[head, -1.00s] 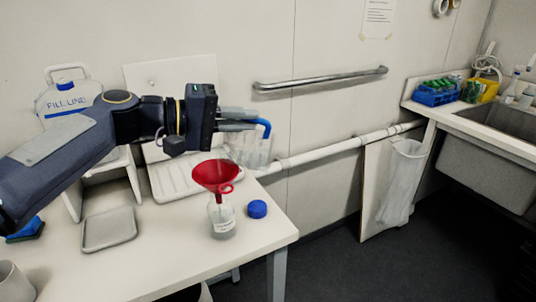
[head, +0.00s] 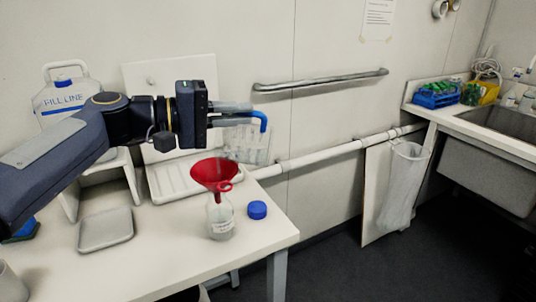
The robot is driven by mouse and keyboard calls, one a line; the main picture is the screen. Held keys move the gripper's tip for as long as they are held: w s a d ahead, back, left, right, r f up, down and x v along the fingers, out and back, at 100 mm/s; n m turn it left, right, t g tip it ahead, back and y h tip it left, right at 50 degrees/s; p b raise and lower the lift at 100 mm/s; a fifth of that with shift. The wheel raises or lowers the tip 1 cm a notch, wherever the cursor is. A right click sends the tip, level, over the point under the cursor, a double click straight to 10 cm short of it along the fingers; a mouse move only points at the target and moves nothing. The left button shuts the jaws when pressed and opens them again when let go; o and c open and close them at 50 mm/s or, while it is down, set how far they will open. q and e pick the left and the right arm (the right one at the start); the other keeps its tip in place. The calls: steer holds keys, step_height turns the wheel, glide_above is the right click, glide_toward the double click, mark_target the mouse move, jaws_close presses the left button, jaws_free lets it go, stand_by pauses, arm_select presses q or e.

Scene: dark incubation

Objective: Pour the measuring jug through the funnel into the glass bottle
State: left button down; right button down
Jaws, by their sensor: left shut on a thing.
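The red funnel (head: 217,173) sits in the neck of the glass bottle (head: 220,219), which stands upright on the white table. My left gripper (head: 238,115) is above and slightly right of the funnel, shut on the measuring jug's blue handle (head: 263,122). The clear measuring jug (head: 247,145) hangs from the gripper, behind and right of the funnel, apart from it. Its see-through body is faint against the wall, and I cannot tell its liquid level. My right gripper is not in view.
A blue cap (head: 257,210) lies right of the bottle. A shallow grey tray (head: 105,230) lies to the left. A white drying tray (head: 180,183) is behind. A "FILL LINE" container (head: 62,95) stands at the back left. The front of the table is mostly clear.

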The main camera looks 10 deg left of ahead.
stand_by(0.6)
arm_select(q)
steer(key=shift+a+h+b, duration=0.3)
steer(key=shift+a+b, duration=0.1)
steer(key=shift+b, duration=0.55)
steer(key=shift+a+r, duration=0.1)
steer(key=shift+r, duration=0.15)
steer(key=shift+a+n+t+h+b, duration=0.3)
steer(key=shift+a+t+h+b, duration=0.1)
steer(key=shift+b, duration=0.5)
steer(key=shift+a+r, duration=0.1)
steer(key=shift+r, duration=0.05)
stand_by(0.4)
